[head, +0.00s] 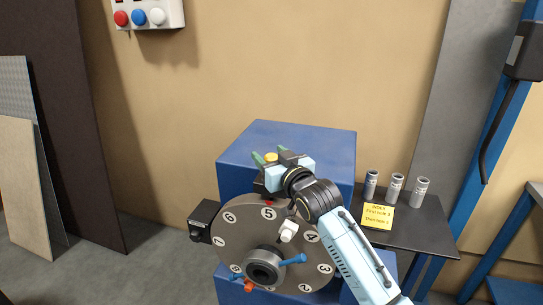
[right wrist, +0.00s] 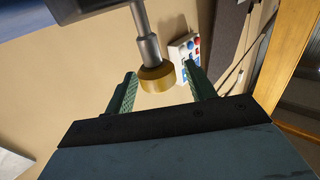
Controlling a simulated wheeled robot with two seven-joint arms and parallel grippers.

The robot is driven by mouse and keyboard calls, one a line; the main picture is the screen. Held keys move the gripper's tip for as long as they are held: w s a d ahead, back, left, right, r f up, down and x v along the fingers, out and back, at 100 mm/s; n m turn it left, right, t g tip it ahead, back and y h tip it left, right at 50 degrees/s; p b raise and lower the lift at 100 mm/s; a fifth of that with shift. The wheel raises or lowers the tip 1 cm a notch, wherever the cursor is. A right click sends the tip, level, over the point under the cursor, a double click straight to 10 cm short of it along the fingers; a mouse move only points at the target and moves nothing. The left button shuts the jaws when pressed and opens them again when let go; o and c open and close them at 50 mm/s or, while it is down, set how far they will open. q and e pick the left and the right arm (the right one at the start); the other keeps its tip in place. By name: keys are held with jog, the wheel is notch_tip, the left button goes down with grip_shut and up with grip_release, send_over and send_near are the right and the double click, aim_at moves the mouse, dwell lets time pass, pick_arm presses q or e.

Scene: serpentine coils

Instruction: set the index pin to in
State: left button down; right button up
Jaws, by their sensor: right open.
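The index pin shows as a brass-yellow knob (head: 271,157) above the top of the numbered grey dial (head: 235,255), by the blue block. In the right wrist view the knob (right wrist: 157,78) sits on the end of a grey metal rod. My right gripper (head: 270,154) is open, with its green fingers on either side of the knob. In the wrist view the gripper (right wrist: 160,74) shows gaps between the knob and both fingers. Much of the pin's housing is hidden by the gripper in the head view. The dial's number 5 is at the top. My left gripper is out of view.
A blue block (head: 305,138) stands behind the dial. A white knob (head: 288,232) and a blue handle (head: 292,260) stick out from the dial. A side table (head: 425,235) holds metal cylinders (head: 396,187) and a yellow note (head: 377,217). A button box (head: 150,15) hangs on the wall.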

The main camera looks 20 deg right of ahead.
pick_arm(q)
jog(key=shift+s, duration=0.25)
pick_arm(e)
jog(key=shift+c, duration=0.8)
grip_shut()
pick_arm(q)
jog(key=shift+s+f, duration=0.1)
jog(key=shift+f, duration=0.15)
pick_arm(e)
jog(key=shift+f, duration=1.45)
jog(key=shift+o, duration=0.8)
grip_release()
jog(key=shift+r, duration=0.1)
pick_arm(q)
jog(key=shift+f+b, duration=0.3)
jog(key=shift+b, duration=0.25)
pick_arm(e)
jog(key=s+d, duration=0.2)
jog(key=s, duration=1.1)
jog(key=shift+d, duration=0.25)
